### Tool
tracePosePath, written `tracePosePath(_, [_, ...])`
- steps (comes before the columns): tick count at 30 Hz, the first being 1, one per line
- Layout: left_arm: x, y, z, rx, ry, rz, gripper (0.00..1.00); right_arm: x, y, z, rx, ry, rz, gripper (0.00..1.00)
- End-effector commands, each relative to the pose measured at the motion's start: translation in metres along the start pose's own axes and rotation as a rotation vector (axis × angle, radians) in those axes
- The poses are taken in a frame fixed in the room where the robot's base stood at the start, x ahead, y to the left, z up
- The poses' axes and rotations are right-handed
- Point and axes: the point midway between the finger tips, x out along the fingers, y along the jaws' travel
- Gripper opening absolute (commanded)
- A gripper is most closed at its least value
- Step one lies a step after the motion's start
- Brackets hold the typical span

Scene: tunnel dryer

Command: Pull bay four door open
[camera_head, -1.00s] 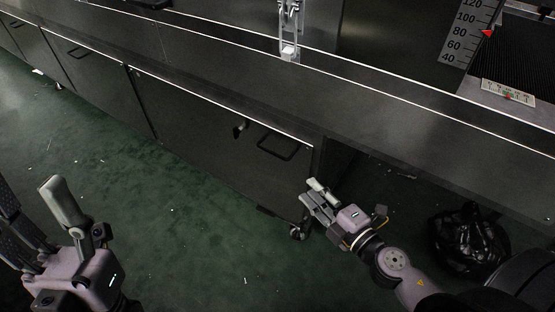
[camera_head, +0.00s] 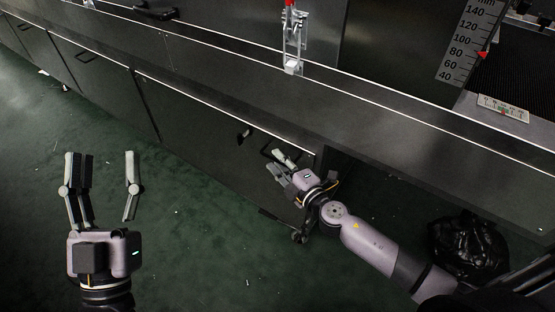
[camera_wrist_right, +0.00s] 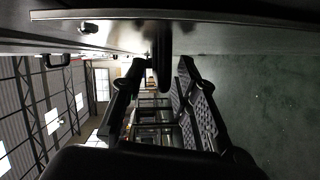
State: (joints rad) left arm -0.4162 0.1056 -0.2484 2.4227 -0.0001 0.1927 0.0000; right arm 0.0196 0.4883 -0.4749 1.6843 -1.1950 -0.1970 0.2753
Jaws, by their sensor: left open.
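A dark cabinet door (camera_head: 200,125) closes the lower front in the middle of the head view, with a black loop handle (camera_head: 265,152) near its right end. No bay number is readable on it. My right gripper (camera_head: 279,163) is at this handle and partly covers it. In the right wrist view the black handle (camera_wrist_right: 163,62) shows between the two spread fingers; I cannot tell whether either touches it. My left gripper (camera_head: 102,160) is open and empty over the floor at the left, fingers upward.
More dark doors (camera_head: 105,85) with handles run to the left. A metal toggle clamp (camera_head: 293,45) stands on the ledge above. A black bag (camera_head: 468,245) lies in the open recess at the right. The green floor (camera_head: 190,230) is clear in front.

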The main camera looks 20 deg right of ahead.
Motion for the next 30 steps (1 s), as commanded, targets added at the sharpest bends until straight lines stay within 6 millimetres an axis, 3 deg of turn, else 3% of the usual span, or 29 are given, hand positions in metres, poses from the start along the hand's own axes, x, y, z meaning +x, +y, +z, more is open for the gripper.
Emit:
tracePosePath(12, [-0.0001, 0.0000, 0.0000, 0.000, 0.000, 0.000, 0.55, 0.0085, -0.0001, -0.0002, 0.001, 0.000, -0.001, 0.28])
tracePosePath(24, [-0.0001, 0.0000, -0.0002, 0.000, 0.001, 0.000, 0.55, 0.0083, 0.0000, -0.0001, 0.000, 0.000, 0.000, 0.01])
tracePosePath(30, [-0.0001, 0.0000, -0.0003, 0.000, 0.002, 0.000, 0.55, 0.0082, -0.0002, 0.0000, 0.000, 0.000, -0.001, 0.00])
